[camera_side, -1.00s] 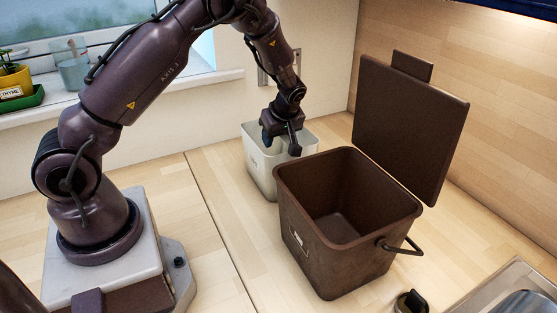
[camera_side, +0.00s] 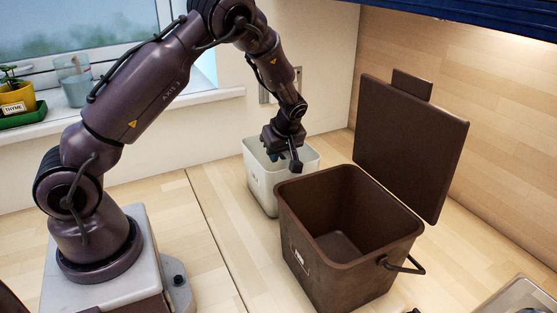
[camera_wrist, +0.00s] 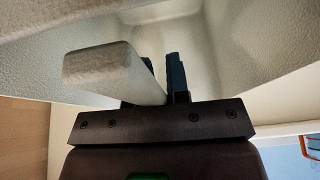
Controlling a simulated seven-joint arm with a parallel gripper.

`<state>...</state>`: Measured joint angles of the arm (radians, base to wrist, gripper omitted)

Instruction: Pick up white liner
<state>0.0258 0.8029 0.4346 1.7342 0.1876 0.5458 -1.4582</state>
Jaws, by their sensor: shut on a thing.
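The white liner (camera_side: 264,194) is a pale open-topped bucket standing upright on the wooden worktop, behind and left of the brown bin. My gripper (camera_side: 284,162) is at the liner's top, over its opening, pointing down. In the wrist view, the liner's pale inner wall (camera_wrist: 235,35) fills the upper part. A thick pale bar (camera_wrist: 110,70), apparently part of the liner's rim or handle, lies at the dark fingers of my gripper (camera_wrist: 159,75). The gripper is shut on the liner. One finger is mostly hidden behind the bar.
A wall is behind the liner. The worktop (camera_side: 218,215) left of the bin is clear.

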